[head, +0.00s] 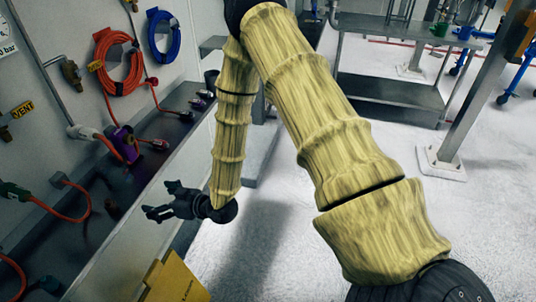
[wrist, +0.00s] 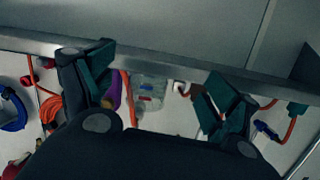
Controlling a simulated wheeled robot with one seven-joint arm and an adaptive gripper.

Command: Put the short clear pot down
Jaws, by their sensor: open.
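My gripper (head: 158,199) is open, its two dark fingers spread toward the bench along the left wall. In the wrist view the spread fingers of my gripper (wrist: 158,92) frame a small see-through container with red and blue marks, which looks like the short clear pot (wrist: 148,94). It appears between the fingertips, apart from both fingers in the picture. Its depth and what it rests on are hard to tell. In the head view I cannot make the pot out clearly against the dark bench top.
The dark bench top (head: 171,130) has a pale front edge and carries purple and red fittings. Orange hoses (head: 118,62) and a blue hose (head: 164,36) hang on the wall. A yellow panel (head: 172,281) stands below.

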